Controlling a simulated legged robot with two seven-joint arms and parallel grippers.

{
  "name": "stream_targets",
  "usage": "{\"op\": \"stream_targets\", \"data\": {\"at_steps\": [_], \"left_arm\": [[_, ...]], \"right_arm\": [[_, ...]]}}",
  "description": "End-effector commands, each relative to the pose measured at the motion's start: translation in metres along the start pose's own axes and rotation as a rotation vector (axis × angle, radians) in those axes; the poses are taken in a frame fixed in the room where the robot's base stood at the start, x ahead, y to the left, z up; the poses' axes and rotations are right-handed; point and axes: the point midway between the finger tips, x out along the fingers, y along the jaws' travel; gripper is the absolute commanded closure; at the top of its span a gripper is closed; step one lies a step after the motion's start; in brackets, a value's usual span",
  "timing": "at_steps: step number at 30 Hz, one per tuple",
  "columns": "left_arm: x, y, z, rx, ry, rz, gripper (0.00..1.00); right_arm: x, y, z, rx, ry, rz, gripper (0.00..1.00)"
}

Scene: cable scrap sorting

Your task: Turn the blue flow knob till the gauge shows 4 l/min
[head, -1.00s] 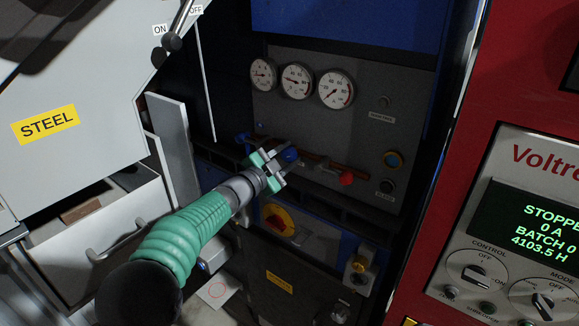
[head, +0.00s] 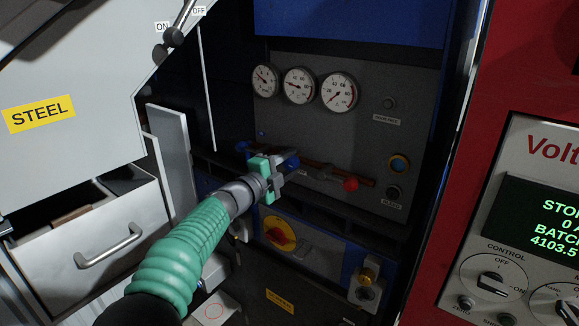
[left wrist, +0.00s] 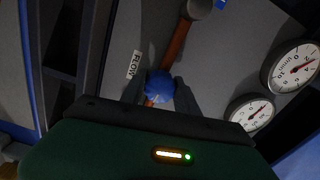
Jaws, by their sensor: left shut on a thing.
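The blue flow knob (left wrist: 159,86) sits on a copper-coloured pipe, with a white label beside it, in the left wrist view. My left gripper (left wrist: 160,92) has one finger on each side of the knob and is shut on it. In the head view my left gripper (head: 283,168) reaches the panel and mostly covers the knob. A gauge marked l/min (left wrist: 291,66) shows at the right of the left wrist view, tilted; its exact reading is too small to tell. Three round white gauges, including the left one (head: 264,80), line the panel top in the head view. My right gripper is not in view.
A red knob (head: 351,184) sits right of my gripper on the same pipe. A red-and-yellow rotary switch (head: 279,233) is below. An open grey drawer (head: 105,250) is at left, and a red cabinet (head: 470,130) bounds the right.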

Motion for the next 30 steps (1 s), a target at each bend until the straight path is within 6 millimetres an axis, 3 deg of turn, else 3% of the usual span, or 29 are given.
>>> {"op": "stream_targets", "data": {"at_steps": [1,12,13,17,26,30], "left_arm": [[0.001,0.010,-0.001,0.001,0.004,0.014,1.00],[0.002,0.011,-0.001,0.002,0.004,0.016,1.00],[0.002,0.011,-0.001,0.002,0.004,0.016,0.59],[0.002,0.010,0.000,0.001,0.003,0.013,0.42],[-0.001,0.006,0.001,0.002,0.001,0.008,0.41],[-0.021,0.008,0.002,0.002,-0.001,0.006,0.41]], "right_arm": [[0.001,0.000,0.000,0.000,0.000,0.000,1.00],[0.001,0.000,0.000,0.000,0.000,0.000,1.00],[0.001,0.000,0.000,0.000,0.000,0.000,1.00],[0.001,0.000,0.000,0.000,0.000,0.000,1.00],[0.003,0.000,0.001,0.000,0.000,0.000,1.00],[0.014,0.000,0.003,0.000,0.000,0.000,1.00]]}}
